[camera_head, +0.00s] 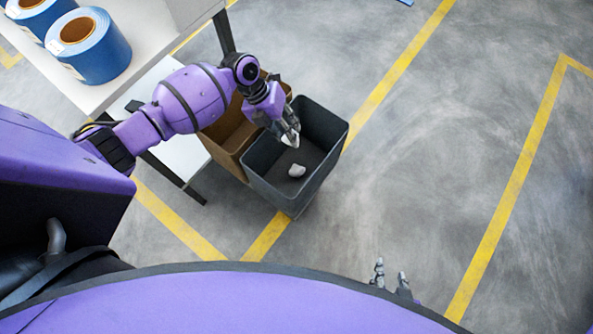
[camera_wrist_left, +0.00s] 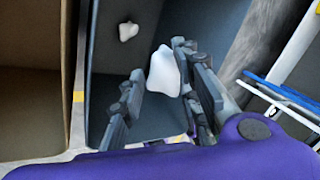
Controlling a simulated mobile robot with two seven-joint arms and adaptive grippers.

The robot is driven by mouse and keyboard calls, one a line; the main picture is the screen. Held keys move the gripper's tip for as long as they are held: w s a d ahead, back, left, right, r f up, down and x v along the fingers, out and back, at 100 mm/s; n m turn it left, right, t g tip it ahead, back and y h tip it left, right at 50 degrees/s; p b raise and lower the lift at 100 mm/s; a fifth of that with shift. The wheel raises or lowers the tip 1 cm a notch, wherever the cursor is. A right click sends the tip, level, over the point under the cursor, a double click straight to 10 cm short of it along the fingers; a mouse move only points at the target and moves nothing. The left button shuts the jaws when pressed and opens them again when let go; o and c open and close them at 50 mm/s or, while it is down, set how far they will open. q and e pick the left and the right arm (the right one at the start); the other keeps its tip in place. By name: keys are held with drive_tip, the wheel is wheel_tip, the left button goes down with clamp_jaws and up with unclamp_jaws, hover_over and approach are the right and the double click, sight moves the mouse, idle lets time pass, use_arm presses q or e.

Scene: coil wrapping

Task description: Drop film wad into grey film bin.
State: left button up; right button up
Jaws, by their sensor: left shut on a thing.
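The grey film bin (camera_head: 318,183) stands on the floor with its open top facing up. My left gripper (camera_head: 289,137) is over the bin's opening, pointing down. It is shut on a white film wad (camera_wrist_left: 164,72), which shows between its fingers in the left wrist view. A second pale wad (camera_head: 297,171) lies inside the bin on its floor, and it also shows in the left wrist view (camera_wrist_left: 127,31). My right gripper (camera_head: 391,272) is at the bottom of the head view, empty, with its fingers apart.
A brown bin (camera_head: 229,139) stands directly left of the grey bin. A white table (camera_head: 140,40) with blue coils (camera_head: 95,52) is at the upper left. Yellow lines (camera_head: 510,190) mark the floor, which is clear on the right.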

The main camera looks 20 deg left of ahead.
use_arm(q)
drive_tip(key=o, duration=1)
drive_tip(key=shift+r, duration=0.15)
drive_tip(key=v, duration=1.2)
drive_tip(key=shift+w, duration=0.1)
